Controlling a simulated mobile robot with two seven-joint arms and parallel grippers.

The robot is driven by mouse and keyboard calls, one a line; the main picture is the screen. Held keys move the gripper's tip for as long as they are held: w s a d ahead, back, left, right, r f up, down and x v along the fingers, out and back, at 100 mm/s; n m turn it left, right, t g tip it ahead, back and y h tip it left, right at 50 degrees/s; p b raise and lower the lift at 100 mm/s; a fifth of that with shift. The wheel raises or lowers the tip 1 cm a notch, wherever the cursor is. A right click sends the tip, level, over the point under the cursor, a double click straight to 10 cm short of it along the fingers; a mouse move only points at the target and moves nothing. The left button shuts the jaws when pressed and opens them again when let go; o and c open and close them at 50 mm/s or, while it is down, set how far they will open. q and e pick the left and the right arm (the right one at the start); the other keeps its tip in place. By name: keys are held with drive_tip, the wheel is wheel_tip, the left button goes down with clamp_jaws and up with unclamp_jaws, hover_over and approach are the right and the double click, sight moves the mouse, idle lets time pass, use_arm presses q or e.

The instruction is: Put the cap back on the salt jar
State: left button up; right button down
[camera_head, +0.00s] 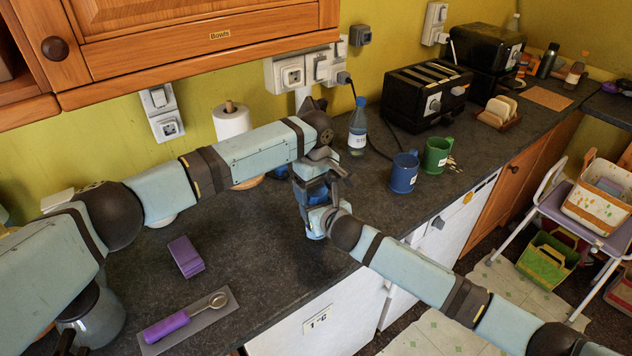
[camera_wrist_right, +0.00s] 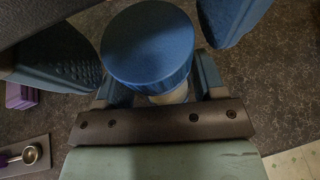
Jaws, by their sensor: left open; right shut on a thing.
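The blue round cap (camera_wrist_right: 148,45) sits on top of the salt jar (camera_wrist_right: 172,95) in the right wrist view. Only a pale strip of the jar shows below the cap. I cannot tell whether the cap is fully tight. My right gripper (camera_head: 316,220) is shut on the jar, with a finger on each side of it. My left gripper (camera_head: 315,180) points down from above and is open. Its two blue fingers stand on either side of the cap in the wrist view, apart from it. In the head view the grippers hide most of the jar and cap.
A water bottle (camera_head: 357,128), a blue mug (camera_head: 403,173) and a green mug (camera_head: 437,155) stand right of the grippers. A paper towel roll (camera_head: 231,120) is behind my left arm. A purple block (camera_head: 186,256) and a purple-handled scoop (camera_head: 180,320) lie front left.

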use_arm(q)
drive_tip(key=c, duration=0.9)
drive_tip(key=shift+m, duration=1.6)
drive_tip(key=shift+c, duration=0.2)
drive_tip(key=o, duration=1)
drive_tip(key=shift+r, duration=0.1)
drive_tip(key=shift+r, duration=2.15)
